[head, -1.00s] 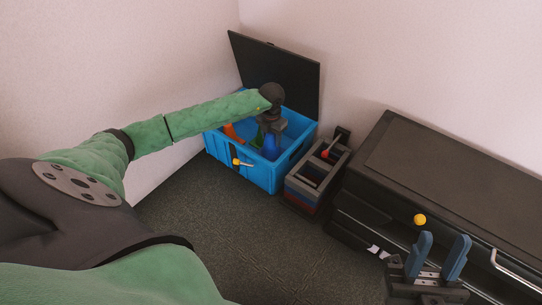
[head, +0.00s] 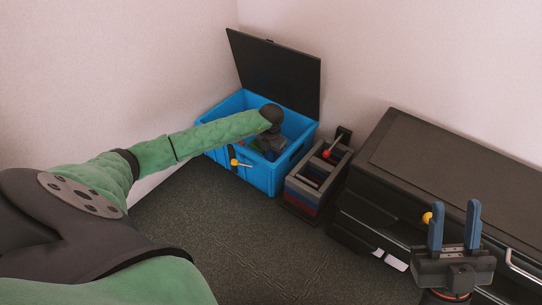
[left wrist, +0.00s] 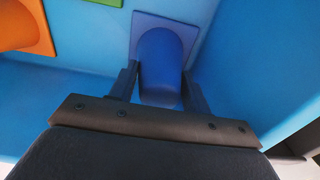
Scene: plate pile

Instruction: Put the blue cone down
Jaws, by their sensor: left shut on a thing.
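My left gripper (head: 271,144) is down inside the blue box (head: 262,178), hidden in part by my own arm. In the left wrist view the left gripper (left wrist: 160,74) is shut on the blue cone (left wrist: 160,58), with one finger on each side of it. The cone's square base faces away from the gripper, by the box wall. I cannot tell if the base touches the box floor. An orange cone (left wrist: 22,28) and a green piece (left wrist: 104,3) lie in the box too. My right gripper (head: 456,226) is open and empty, in front of the black cabinet.
The box's dark lid (head: 275,75) stands open at the back. A dark rack (head: 318,172) with coloured slots and a red-knobbed lever stands right of the box. A long black cabinet (head: 450,150) fills the right side. The grey carpet in front is clear.

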